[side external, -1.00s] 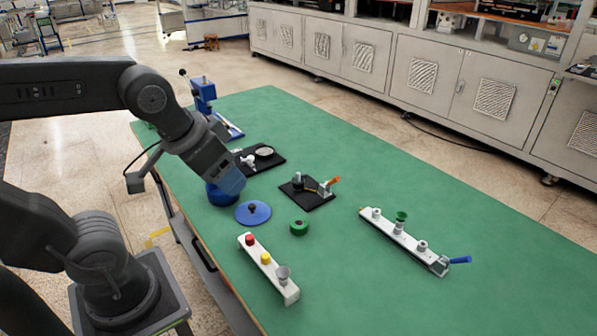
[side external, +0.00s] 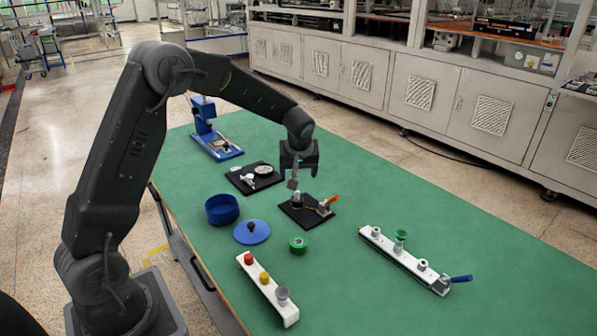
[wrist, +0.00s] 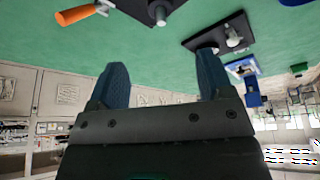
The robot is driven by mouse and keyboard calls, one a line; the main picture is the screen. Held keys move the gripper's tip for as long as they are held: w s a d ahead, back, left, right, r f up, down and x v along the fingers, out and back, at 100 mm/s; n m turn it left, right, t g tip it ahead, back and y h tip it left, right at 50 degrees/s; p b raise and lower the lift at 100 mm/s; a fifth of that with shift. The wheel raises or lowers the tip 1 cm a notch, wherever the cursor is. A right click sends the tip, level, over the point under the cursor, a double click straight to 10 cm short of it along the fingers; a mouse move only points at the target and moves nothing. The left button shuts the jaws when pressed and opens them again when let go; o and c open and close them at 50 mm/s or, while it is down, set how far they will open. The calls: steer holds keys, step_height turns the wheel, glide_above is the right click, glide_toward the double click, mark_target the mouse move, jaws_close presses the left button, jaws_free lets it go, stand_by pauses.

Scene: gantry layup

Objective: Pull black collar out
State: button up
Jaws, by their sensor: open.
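A black plate (side external: 318,216) on the green table carries a short grey upright post (side external: 297,197) and a clamp with an orange handle (side external: 333,199). A separate black collar cannot be made out clearly at the post; my gripper partly covers that spot. My gripper (side external: 293,184) is just above the plate's left part, close to the post. In the wrist view its two blue fingers are apart with nothing between them (wrist: 162,68). The orange handle (wrist: 76,15) and the post's end (wrist: 160,17) show at the top there.
Another black plate (side external: 240,182) with pale parts lies to the left. A blue bowl (side external: 222,208), blue lid (side external: 252,233) and green ring (side external: 298,245) are nearer. White racks (side external: 268,287) (side external: 385,246) stand in front and right. A blue press (side external: 204,125) stands behind.

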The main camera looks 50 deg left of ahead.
mark_target(298, 194)
steer(key=x, duration=1.4)
steer(key=shift+w+a+f, duration=0.1)
steer(key=shift+a+f, duration=0.05)
steer(key=shift+f, duration=0.15)
steer(key=shift+c, duration=0.2)
steer(key=c, duration=1.1)
steer(key=o, duration=0.4)
steer(key=c, duration=0.4)
steer(key=shift+r, duration=0.1)
